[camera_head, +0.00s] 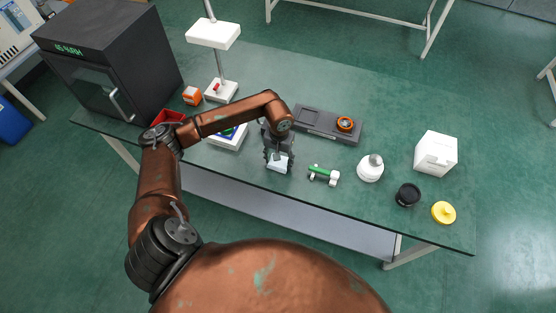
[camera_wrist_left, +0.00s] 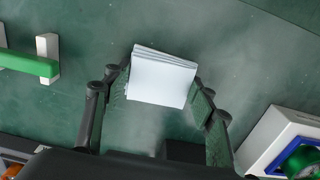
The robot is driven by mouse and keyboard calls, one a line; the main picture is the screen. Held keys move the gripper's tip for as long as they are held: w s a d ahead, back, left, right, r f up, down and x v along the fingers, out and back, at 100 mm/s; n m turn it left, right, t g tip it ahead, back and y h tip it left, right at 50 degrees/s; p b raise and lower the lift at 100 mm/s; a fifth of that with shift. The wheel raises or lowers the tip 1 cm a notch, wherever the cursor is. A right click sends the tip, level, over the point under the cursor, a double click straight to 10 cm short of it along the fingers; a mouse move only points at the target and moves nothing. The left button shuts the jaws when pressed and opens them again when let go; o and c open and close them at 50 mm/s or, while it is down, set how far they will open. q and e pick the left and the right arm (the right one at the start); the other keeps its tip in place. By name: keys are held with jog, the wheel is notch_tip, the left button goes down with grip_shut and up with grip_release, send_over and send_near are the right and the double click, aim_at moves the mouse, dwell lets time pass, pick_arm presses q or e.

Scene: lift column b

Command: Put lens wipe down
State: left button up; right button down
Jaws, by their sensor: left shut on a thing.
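The lens wipe (camera_head: 278,163) is a small white folded stack, low over the green table top (camera_head: 330,80) near its front edge. My left gripper (camera_head: 277,158) points down and is shut on it. In the left wrist view the lens wipe (camera_wrist_left: 161,78) sits between the two fingertips (camera_wrist_left: 160,92). I cannot tell whether its underside touches the table. My right gripper does not show in either view.
A green-handled white tool (camera_head: 323,175) lies just right of the lens wipe. A grey tray (camera_head: 318,124) with an orange-rimmed part is behind. A white device (camera_head: 228,136) stands left.

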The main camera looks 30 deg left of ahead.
aim_at(279, 162)
pick_arm(q)
jog(key=shift+f, duration=0.2)
jog(key=o, duration=1)
jog(key=shift+r, duration=0.1)
notch_tip(279, 162, up, 12)
jog(key=shift+r+p, duration=0.15)
jog(key=shift+p, duration=0.25)
